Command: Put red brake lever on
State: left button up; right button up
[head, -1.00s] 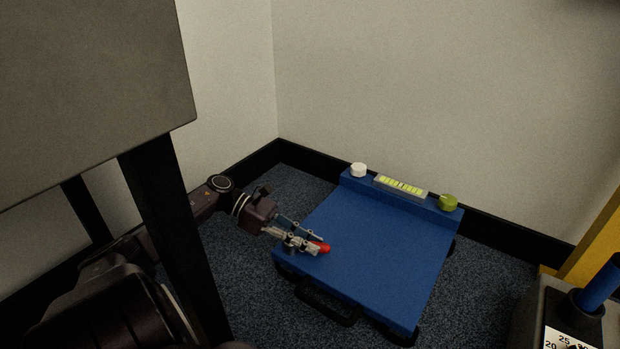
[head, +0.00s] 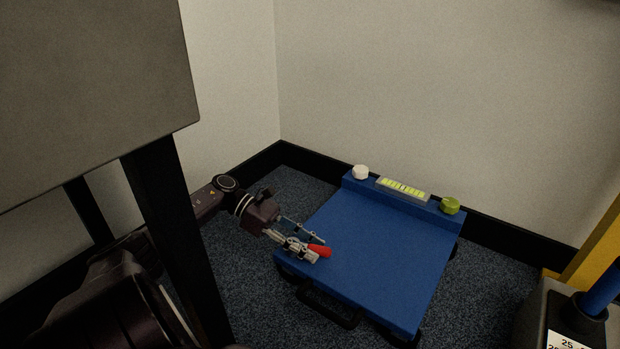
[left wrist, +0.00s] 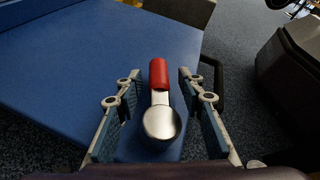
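The red brake lever (head: 319,251) is at the left edge of a blue platform (head: 380,250) in the head view. In the left wrist view the lever has a red grip (left wrist: 158,74) and a round metal hub (left wrist: 161,122). My left gripper (head: 321,248) is at the lever. Its fingers (left wrist: 160,88) stand open on both sides of the lever, with a gap on each side in the wrist view. The lever's mount under the hub is hidden. My right gripper is not in view.
A white knob (head: 360,172), a yellow-green level strip (head: 403,188) and a green knob (head: 450,205) sit along the platform's back rail. A dark-legged table (head: 165,220) stands at the left. A grey box with a blue post (head: 598,292) is at the lower right.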

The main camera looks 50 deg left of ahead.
pick_arm(q)
jog(key=shift+r, duration=0.1)
jog(key=v, duration=1.2)
dwell(0.4)
